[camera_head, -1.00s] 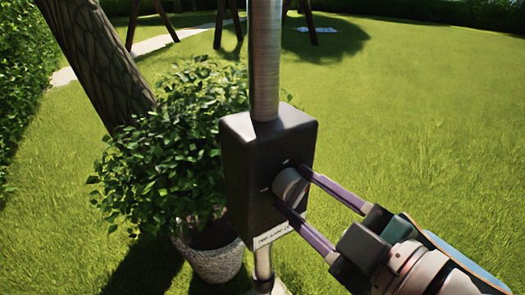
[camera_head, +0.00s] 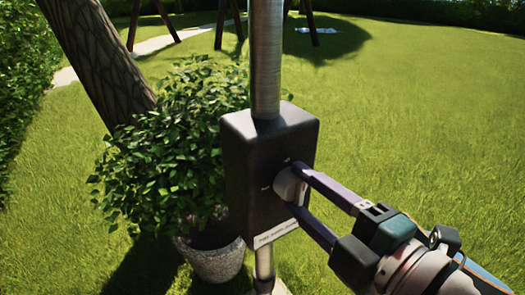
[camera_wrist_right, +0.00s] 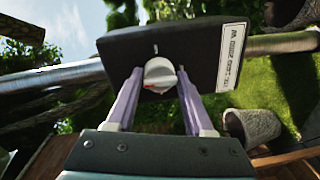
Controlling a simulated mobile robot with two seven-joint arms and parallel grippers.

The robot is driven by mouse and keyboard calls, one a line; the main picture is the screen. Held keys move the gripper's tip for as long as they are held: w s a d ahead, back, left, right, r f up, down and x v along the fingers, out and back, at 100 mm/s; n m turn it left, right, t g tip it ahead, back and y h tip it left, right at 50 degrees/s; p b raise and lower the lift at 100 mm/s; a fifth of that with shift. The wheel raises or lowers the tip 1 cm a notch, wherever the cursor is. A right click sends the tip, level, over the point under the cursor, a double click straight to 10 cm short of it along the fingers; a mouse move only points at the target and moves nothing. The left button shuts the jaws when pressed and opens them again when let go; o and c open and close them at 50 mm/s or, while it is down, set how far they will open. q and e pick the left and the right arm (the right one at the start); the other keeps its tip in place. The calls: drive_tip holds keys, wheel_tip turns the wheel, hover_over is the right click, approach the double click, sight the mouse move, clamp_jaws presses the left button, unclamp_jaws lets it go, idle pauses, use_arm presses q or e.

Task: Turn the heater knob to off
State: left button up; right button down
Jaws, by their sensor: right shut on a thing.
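The heater knob (camera_head: 290,184) is a round grey dial on the front of a black box (camera_head: 250,180) fixed to a metal pole. My right gripper (camera_head: 298,190) comes in from the lower right, its two purple fingers shut on the knob, one on each side. The right wrist view shows the pale knob (camera_wrist_right: 159,74) between the fingertips, with a small red mark at its lower left. A short white mark sits on the box above the knob in that view. My left gripper is not in view.
The metal pole (camera_head: 265,60) runs up from the box. A potted bush (camera_head: 175,150) stands close on the left, beside a leaning tree trunk (camera_head: 95,60). A white label (camera_head: 275,234) is on the box's lower edge. Open lawn (camera_head: 430,120) lies to the right.

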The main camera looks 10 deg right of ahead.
drive_tip(key=shift+r, duration=0.15)
drive_tip(key=shift+c, duration=1.6)
unclamp_jaws()
drive_tip(key=shift+s+d, duration=0.15)
drive_tip(key=shift+s, duration=0.25)
drive_tip(key=b+v, duration=0.1)
drive_tip(key=v, duration=0.8)
